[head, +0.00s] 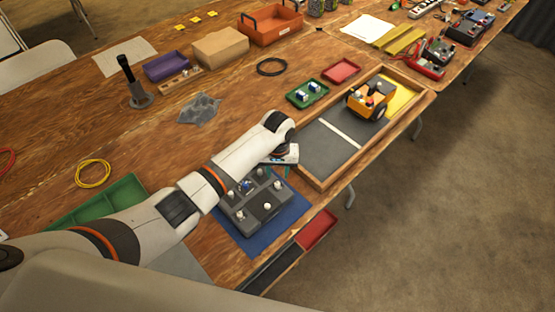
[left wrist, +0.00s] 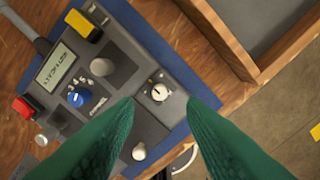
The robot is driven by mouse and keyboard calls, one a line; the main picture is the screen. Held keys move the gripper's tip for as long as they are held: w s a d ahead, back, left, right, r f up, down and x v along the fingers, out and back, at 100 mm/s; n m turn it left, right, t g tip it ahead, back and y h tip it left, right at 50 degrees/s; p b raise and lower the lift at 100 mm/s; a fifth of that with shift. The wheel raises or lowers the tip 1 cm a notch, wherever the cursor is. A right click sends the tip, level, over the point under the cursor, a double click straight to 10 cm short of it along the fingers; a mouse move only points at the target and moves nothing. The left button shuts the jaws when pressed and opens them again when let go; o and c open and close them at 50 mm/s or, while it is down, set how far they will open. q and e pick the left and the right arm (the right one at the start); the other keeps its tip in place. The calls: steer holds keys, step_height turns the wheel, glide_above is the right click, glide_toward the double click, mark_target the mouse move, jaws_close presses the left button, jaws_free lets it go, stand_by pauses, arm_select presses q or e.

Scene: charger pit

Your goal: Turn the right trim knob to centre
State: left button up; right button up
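A grey transmitter box (head: 256,208) lies on a blue mat (head: 237,236) at the front of the table. In the left wrist view its panel (left wrist: 125,50) carries a white round knob (left wrist: 158,92) with a dark pointer mark, a blue knob (left wrist: 79,98), a white stick top (left wrist: 139,152) and a small display (left wrist: 59,72). I cannot tell for sure which is the right trim knob. My left gripper (left wrist: 160,106) is open, its green fingers either side of the white round knob, apparently not touching it. In the head view the gripper (head: 283,158) is over the box's far end.
A wood-framed pit (head: 309,175) holds an orange vehicle (head: 368,99) to the right. A green tray (head: 105,207) lies left under my arm. A red and dark tray (head: 318,228) sits along the front edge. A red button (left wrist: 22,107) and yellow switch (left wrist: 83,25) are on the box.

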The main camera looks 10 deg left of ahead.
mark_target(277, 183)
arm_select(q)
step_height(277, 183, up, 6)
steer(key=shift+r, duration=0.25)
stand_by(0.5)
